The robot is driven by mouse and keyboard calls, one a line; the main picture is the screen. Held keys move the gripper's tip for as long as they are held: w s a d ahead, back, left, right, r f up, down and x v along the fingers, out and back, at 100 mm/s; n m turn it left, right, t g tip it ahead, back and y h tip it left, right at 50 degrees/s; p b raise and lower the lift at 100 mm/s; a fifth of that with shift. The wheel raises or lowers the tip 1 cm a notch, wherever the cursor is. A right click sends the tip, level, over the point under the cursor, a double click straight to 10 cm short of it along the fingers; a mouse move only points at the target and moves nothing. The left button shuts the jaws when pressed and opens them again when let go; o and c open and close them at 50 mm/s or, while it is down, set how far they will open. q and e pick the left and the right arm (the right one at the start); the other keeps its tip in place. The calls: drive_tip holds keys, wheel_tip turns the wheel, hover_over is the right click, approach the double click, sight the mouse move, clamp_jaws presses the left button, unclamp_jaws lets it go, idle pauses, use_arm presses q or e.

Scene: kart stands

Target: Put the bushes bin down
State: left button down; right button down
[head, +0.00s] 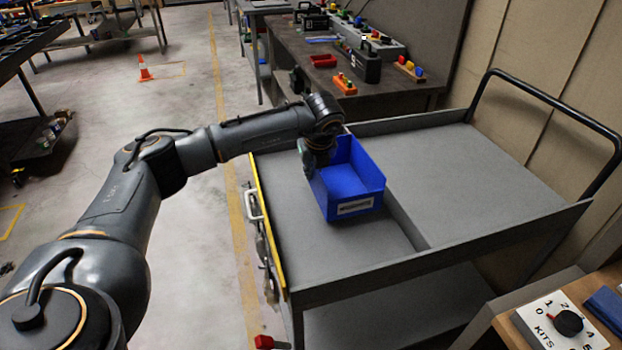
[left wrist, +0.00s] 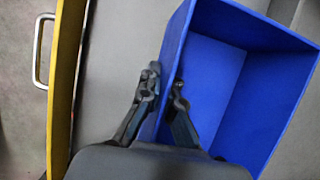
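The blue bin (head: 345,195) is open-topped and looks empty, with a small white label on its front that is too small to read. It is at the left part of the grey kart's top shelf (head: 290,240); I cannot tell whether its base touches the shelf. My left gripper (head: 318,160) is at the bin's left wall. In the left wrist view my left gripper (left wrist: 165,85) has one finger outside and one inside the wall of the blue bin (left wrist: 215,65), closed on it. My right gripper is not in view.
A low ridge divides the kart's top, and the right section (head: 470,180) is bare. The kart has a yellow left edge (head: 268,225) and a black handle (head: 560,100). A workbench (head: 400,85) with bins and parts stands behind. A dial box (head: 562,322) is at lower right.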

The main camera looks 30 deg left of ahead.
sight(311, 181)
use_arm(q)
drive_tip(key=shift+w+a+f, duration=0.15)
drive_tip(key=shift+f, duration=0.1)
drive_tip(key=p+x, duration=0.1)
drive_tip(key=x, duration=0.2)
drive_tip(key=shift+f, duration=0.55)
drive_tip(key=c, duration=1.5)
unclamp_jaws()
drive_tip(key=shift+s, duration=0.25)
drive_tip(key=shift+r, duration=0.15)
drive_tip(key=b+v, duration=0.1)
drive_tip(key=v, duration=1.1)
drive_tip(key=shift+d+b, duration=0.2)
drive_tip(key=shift+b, duration=0.15)
